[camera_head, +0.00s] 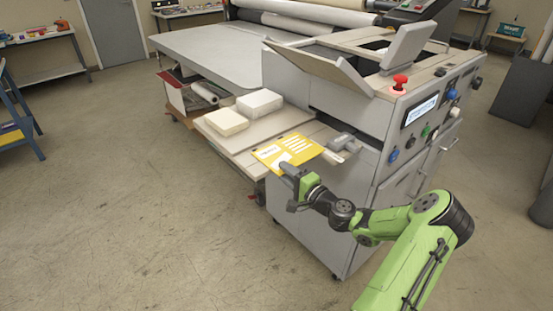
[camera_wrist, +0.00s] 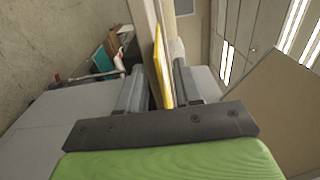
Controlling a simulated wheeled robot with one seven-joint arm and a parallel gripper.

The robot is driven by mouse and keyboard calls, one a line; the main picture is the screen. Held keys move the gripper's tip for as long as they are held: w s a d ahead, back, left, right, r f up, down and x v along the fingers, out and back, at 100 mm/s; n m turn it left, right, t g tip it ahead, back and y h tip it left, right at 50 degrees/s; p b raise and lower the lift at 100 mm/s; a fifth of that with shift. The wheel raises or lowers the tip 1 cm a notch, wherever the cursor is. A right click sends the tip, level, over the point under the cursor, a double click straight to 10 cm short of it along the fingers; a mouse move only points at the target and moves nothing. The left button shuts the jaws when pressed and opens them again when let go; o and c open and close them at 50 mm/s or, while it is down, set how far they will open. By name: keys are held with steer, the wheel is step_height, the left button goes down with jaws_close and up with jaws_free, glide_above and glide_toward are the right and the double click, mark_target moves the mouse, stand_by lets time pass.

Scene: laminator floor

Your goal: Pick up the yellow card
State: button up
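The yellow card (camera_head: 270,153) has white printed patches and lies flat on the side shelf (camera_head: 245,140) of the grey machine. Its near edge is beside my gripper (camera_head: 287,168). In the wrist view the card (camera_wrist: 161,65) shows almost edge-on between the two fingers of my gripper (camera_wrist: 158,84). A gap shows between the left finger and the card; the card is close to the right finger, and I cannot tell if they touch. My gripper is open and holds nothing firmly. The fingertips are partly hidden in the head view.
The machine body (camera_head: 335,190) rises close beside my arm.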

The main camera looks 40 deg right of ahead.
jaws_close()
stand_by(0.4)
